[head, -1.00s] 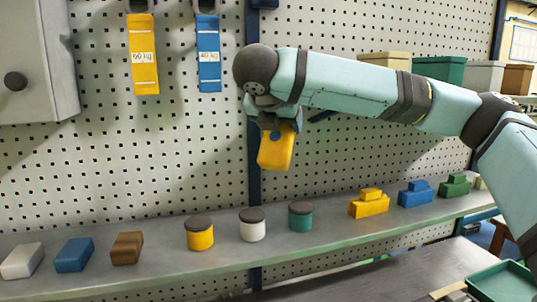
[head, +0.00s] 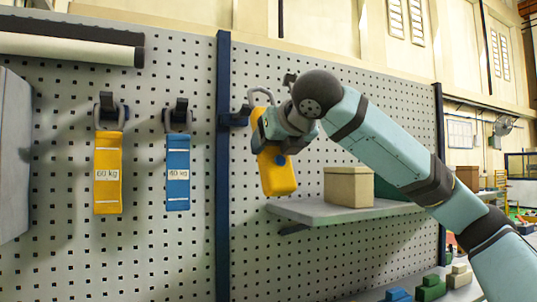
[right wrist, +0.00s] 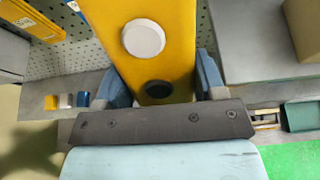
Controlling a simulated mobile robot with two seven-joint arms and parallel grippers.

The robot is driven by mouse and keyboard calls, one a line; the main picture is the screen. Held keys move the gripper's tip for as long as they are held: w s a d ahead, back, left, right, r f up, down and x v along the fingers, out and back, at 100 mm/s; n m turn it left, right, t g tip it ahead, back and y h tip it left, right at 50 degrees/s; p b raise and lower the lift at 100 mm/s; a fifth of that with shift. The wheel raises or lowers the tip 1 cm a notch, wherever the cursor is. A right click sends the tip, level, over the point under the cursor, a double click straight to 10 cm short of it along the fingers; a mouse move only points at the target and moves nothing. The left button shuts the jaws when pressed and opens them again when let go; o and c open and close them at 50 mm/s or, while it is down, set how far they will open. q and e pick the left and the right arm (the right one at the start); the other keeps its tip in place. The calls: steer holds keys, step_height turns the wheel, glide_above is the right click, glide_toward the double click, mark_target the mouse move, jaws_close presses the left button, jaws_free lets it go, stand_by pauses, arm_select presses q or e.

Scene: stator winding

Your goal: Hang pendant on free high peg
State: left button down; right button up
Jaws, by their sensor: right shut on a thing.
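The yellow pendant (head: 276,172) is held in my right gripper (head: 275,140), slightly tilted, with its grey shackle (head: 260,95) at the top. In the right wrist view the pendant (right wrist: 165,45) fills the space between the fingers of the gripper (right wrist: 160,80). A dark peg (head: 290,79) shows just above the gripper, partly hidden by it. Another dark peg (head: 237,118) on the blue upright, left of the shackle, looks bare. Whether the shackle touches either peg I cannot tell. My left gripper is out of view.
A yellow 60 kg pendant (head: 107,178) and a blue 40 kg pendant (head: 178,172) hang on pegs at the left. A grey shelf (head: 310,212) with a beige box (head: 348,187) lies right of and below the held pendant. A grey cabinet (head: 12,150) stands at the far left.

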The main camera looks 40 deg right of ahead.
steer(key=shift+w+d+f, duration=0.1)
steer(key=shift+w+d, duration=0.1)
steer(key=shift+w, duration=0.55)
steer(key=shift+w+d+f, duration=0.1)
steer(key=shift+w+d, duration=0.05)
steer(key=shift+w, duration=0.55)
steer(key=w+r+x, duration=0.1)
steer(key=r+x, duration=0.1)
steer(key=x, duration=0.9)
steer(key=shift+w+d+r, duration=0.15)
steer(key=shift+w+d, duration=0.1)
steer(key=shift+w, duration=0.15)
stand_by(0.5)
